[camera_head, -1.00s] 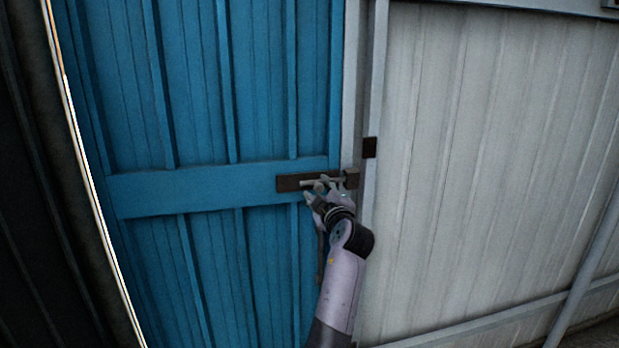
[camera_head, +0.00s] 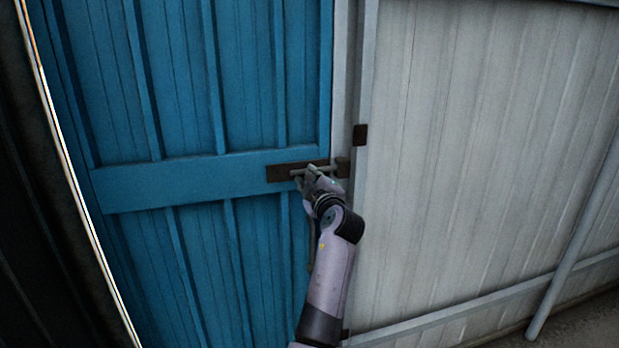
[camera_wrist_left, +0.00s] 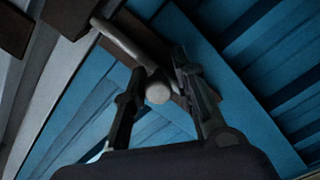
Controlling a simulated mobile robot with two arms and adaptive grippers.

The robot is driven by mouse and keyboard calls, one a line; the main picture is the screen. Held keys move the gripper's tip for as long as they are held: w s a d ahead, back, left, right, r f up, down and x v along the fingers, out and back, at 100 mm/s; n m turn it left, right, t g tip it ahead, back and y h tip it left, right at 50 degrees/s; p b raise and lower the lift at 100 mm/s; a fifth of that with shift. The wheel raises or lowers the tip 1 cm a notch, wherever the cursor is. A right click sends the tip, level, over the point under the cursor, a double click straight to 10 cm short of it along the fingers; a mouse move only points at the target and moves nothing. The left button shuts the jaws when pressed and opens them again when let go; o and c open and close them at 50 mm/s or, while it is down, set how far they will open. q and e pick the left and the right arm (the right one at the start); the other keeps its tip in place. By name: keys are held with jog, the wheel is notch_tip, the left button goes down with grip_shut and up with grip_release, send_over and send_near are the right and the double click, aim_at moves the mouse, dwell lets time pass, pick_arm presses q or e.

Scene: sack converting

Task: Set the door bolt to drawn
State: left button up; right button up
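The door bolt (camera_head: 312,170) is a grey bar on a dark brown plate (camera_head: 280,173), fixed to the crossrail of the blue door (camera_head: 180,182). A brown keeper (camera_head: 344,167) sits on the white post to its right. In the left wrist view the bar (camera_wrist_left: 118,40) points toward the keeper (camera_wrist_left: 72,14), its tip close to it; I cannot tell if it enters. The bolt's round knob (camera_wrist_left: 158,93) is between the fingers of my left gripper (camera_wrist_left: 160,66), which appear closed on it. My left gripper also shows in the head view (camera_head: 308,180). My right gripper is out of view.
White ribbed wall panels (camera_head: 470,150) stand to the right of the post. A small brown block (camera_head: 360,135) is on the post above the keeper. A slanted grey pole (camera_head: 575,250) stands at far right. A dark surface (camera_head: 20,200) is at far left.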

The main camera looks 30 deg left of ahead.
aim_at(288, 173)
pick_arm(q)
jog(key=shift+r, duration=0.3)
grip_shut()
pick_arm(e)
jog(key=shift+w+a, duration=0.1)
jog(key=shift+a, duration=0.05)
pick_arm(q)
jog(key=shift+r, duration=0.15)
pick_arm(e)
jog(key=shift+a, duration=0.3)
pick_arm(q)
jog(key=s+a, duration=0.3)
jog(key=shift+s, duration=0.2)
jog(key=shift+d, duration=0.1)
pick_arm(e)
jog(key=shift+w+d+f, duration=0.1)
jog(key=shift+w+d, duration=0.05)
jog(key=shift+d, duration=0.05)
pick_arm(q)
jog(key=o, duration=0.6)
grip_release()
jog(key=shift+o, duration=0.8)
jog(key=shift+a+f, duration=0.2)
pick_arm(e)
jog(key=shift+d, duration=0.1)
